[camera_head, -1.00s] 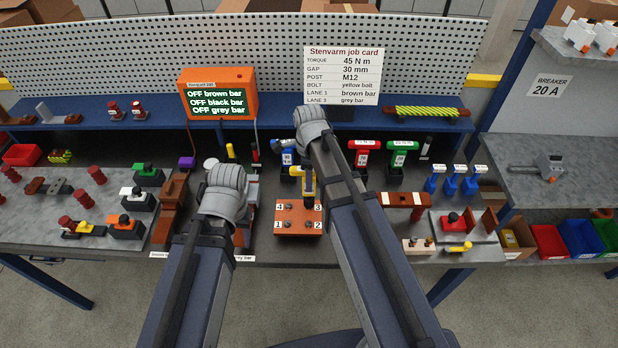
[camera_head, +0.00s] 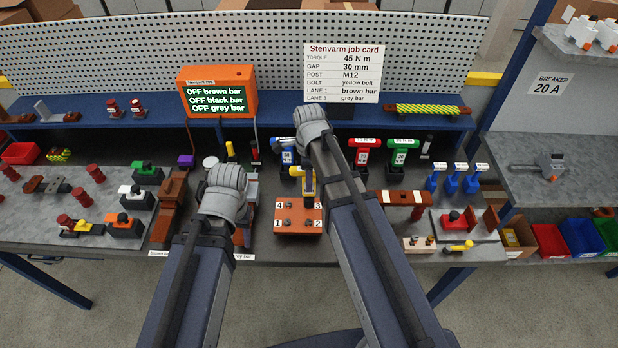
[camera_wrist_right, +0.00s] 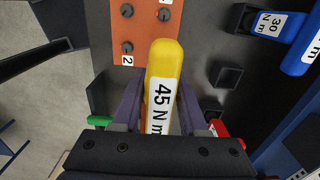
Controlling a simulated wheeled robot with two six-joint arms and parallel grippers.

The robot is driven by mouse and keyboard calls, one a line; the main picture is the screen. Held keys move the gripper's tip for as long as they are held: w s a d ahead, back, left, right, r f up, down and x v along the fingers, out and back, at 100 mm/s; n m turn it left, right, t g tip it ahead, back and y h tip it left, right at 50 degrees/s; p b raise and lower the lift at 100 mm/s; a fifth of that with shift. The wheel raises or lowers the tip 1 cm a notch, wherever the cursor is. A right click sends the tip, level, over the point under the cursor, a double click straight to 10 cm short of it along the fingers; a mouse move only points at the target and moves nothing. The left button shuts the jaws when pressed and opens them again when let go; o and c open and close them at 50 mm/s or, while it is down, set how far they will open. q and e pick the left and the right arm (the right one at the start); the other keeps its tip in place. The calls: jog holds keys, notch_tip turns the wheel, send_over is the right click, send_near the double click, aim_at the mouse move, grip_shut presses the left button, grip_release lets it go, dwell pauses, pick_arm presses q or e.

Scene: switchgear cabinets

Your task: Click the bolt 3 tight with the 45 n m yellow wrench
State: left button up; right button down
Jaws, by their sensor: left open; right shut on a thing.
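The orange plate (camera_head: 284,229) carries several bolts numbered 1 to 4. Bolt 3 is at its far right corner. My right gripper (camera_wrist_right: 160,112) is shut on the yellow wrench (camera_wrist_right: 163,62), whose label reads 45 N m. In the head view, the yellow wrench (camera_head: 308,184) stands upright at the bolt 3 corner. In the right wrist view its body hides bolt 3, so I cannot tell whether it is seated there. My left gripper (camera_head: 226,190) is open left of the plate, its fingers mostly hidden by its own wrist.
The job card (camera_head: 341,74) reads 45 N m and yellow bolt. A blue wrench (camera_head: 287,150), a red wrench (camera_head: 365,143) and a green wrench (camera_head: 400,145) stand in holders behind the plate. A brown bar block (camera_head: 402,198) lies to the right. An orange display box (camera_head: 217,78) stands behind.

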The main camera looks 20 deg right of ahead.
jog(key=shift+f+b, duration=0.3)
dwell(0.6)
jog(key=shift+m, duration=2)
jog(key=shift+m, duration=1.8)
jog(key=n, duration=0.3)
jog(key=shift+n, duration=0.4)
jog(key=n, duration=0.3)
jog(key=shift+n, duration=0.4)
